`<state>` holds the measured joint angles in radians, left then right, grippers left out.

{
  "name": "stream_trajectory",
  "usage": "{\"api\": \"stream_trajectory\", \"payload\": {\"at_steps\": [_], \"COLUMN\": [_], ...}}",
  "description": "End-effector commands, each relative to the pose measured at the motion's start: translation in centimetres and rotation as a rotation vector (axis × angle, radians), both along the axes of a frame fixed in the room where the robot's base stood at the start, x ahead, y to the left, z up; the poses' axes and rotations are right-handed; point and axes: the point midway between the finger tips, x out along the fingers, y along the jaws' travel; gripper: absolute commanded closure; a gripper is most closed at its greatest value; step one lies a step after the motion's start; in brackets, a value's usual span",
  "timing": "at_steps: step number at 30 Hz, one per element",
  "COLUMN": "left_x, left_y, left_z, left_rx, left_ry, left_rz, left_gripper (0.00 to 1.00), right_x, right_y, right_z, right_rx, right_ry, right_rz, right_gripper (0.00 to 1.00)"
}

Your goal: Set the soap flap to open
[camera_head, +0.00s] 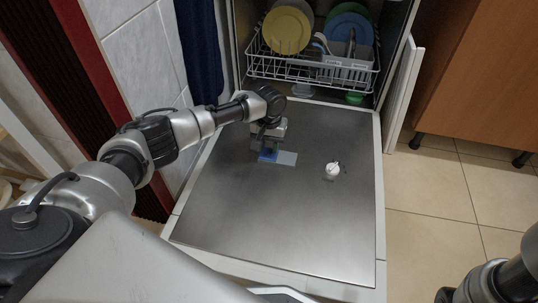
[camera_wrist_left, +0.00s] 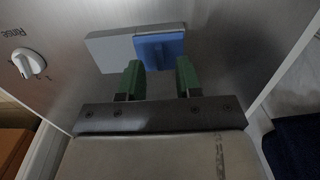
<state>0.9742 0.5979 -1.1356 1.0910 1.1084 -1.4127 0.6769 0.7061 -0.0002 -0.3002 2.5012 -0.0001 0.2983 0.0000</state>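The dishwasher door (camera_head: 290,215) is folded down flat. The soap dispenser on it has a blue square piece (camera_head: 268,155) beside a light grey plate (camera_head: 287,158); I take the blue piece for the flap. In the left wrist view the blue flap (camera_wrist_left: 160,47) adjoins the grey plate (camera_wrist_left: 110,50), and I cannot tell whether it is open or closed. My left gripper (camera_head: 267,148) is over the dispenser. Its green fingers (camera_wrist_left: 159,78) are apart with nothing between them, just short of the flap's near edge. My right arm shows at the lower right, its gripper out of view.
A white knob (camera_head: 333,169) stands on the door right of the dispenser; it also shows in the left wrist view (camera_wrist_left: 29,63). A rack (camera_head: 315,68) with plates is behind. A wooden cabinet (camera_head: 485,75) stands right. The door's near half is clear.

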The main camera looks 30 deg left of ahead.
Motion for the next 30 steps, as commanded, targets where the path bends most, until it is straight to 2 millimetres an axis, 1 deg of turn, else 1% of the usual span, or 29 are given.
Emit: {"api": "stream_trajectory", "payload": {"at_steps": [1,6,16,17,18,23,30], "left_x": [0.1,0.1,0.0,0.0,0.0,0.0,0.0], "left_y": [0.0,0.0,0.0,0.0,0.0,0.0,0.0], "left_z": [-1.0,-2.0,-2.0,-2.0,-2.0,-2.0,-2.1], "left_rx": [0.000,-0.001,-0.001,-0.001,-0.001,-0.001,-0.001], "left_ry": [-0.001,-0.001,-0.001,-0.001,-0.001,-0.001,-0.001], "left_rz": [0.000,0.000,0.000,0.000,0.000,0.000,0.000], "left_gripper": [0.66,0.66,0.66,0.69,0.75,1.00,1.00], "right_x": [0.1,0.1,0.1,0.1,0.1,0.1,0.1], "right_y": [0.0,0.0,0.0,0.0,0.0,0.0,0.0], "right_z": [-1.0,-1.7,-1.7,-1.7,-1.7,-1.7,-1.7], "right_rx": [0.000,0.000,0.000,0.000,0.000,0.000,0.000], "right_ry": [0.003,0.004,0.003,0.003,0.003,0.003,0.004], "right_rz": [0.000,0.000,0.000,0.000,0.000,0.001,0.000], "right_gripper": [0.57,0.57,0.57,0.57,0.57,0.57,0.57]}}
